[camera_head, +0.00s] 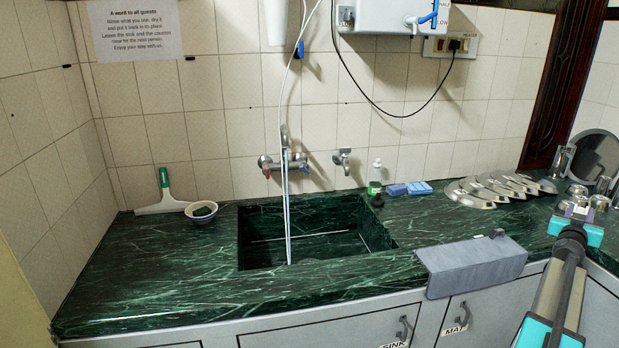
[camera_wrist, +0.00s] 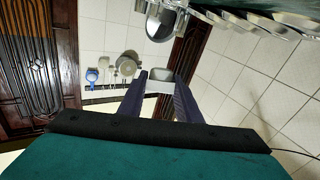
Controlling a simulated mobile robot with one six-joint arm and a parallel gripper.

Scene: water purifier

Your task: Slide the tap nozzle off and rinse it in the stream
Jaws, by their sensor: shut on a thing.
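My gripper (camera_head: 576,208) is at the right end of the counter, far from the sink. In the wrist view its dark fingers (camera_wrist: 160,88) are shut on a small pale grey piece (camera_wrist: 160,76); I cannot tell whether this is the nozzle. A wall mixer tap (camera_head: 270,163) with red and blue marks stands above the sink. A second plain wall tap (camera_head: 342,157) is right of it. The white purifier (camera_head: 385,14) hangs higher, with a small blue-levered tap (camera_head: 428,18). Thin pale lines (camera_head: 288,225) run down into the sink; I cannot tell whether they are tubing or water.
The sink (camera_head: 310,248) is set in the green marble counter (camera_head: 170,285). A grey cloth (camera_head: 472,266) hangs over the front edge. Steel plates (camera_head: 490,188), a round mirror (camera_head: 597,152) and cups crowd the right. A squeegee (camera_head: 163,195) and bowl (camera_head: 201,211) are left.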

